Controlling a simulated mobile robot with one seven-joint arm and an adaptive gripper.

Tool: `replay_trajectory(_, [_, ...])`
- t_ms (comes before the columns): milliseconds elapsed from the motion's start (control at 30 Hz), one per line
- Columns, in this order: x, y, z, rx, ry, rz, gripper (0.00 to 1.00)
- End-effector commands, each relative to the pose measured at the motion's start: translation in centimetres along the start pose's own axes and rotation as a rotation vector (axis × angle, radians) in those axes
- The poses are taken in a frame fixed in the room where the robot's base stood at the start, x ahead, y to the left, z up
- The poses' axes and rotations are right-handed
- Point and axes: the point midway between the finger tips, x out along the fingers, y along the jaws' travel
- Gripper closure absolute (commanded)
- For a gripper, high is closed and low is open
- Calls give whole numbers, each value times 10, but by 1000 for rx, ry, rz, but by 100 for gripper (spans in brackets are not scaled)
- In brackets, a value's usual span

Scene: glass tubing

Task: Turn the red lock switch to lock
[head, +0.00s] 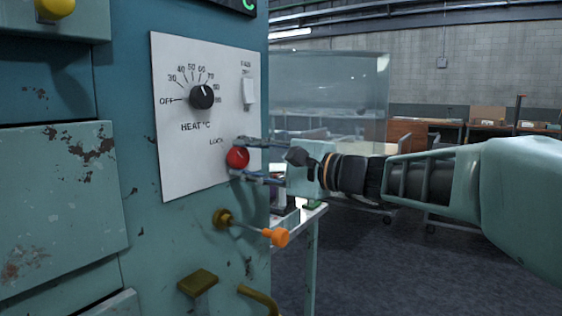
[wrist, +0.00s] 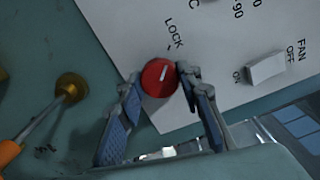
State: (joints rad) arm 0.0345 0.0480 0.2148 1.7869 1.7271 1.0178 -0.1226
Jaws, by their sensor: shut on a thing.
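The red lock switch (head: 237,158) is a round red knob at the lower right of the white control panel (head: 185,150), under the printed word LOCK. In the wrist view the red knob (wrist: 159,77) shows a short white mark, tilted a little off the line to the LOCK label (wrist: 173,33). My gripper (head: 242,158) comes in from the right with one finger above the knob and one below. In the wrist view my gripper's fingers (wrist: 160,85) stand on either side of the knob, shut on it. The finger contact points are partly hidden.
Above the knob are a black heat dial (head: 202,97) and a white fan switch (head: 248,91). Below it a brass fitting with an orange-ended lever (head: 276,237) sticks out close under my gripper. A bench and a glass enclosure (head: 330,95) stand behind.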

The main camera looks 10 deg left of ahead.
Motion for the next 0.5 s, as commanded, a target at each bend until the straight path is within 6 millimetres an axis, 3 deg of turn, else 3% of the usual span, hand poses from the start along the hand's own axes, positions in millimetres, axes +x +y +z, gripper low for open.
replay_trajectory(400, [0, 0, 0, -10, 0, 1, 92])
replay_trajectory(433, [0, 0, 0, -10, 0, 1, 66])
replay_trajectory(500, [0, 0, 0, -9, 0, 1, 58])
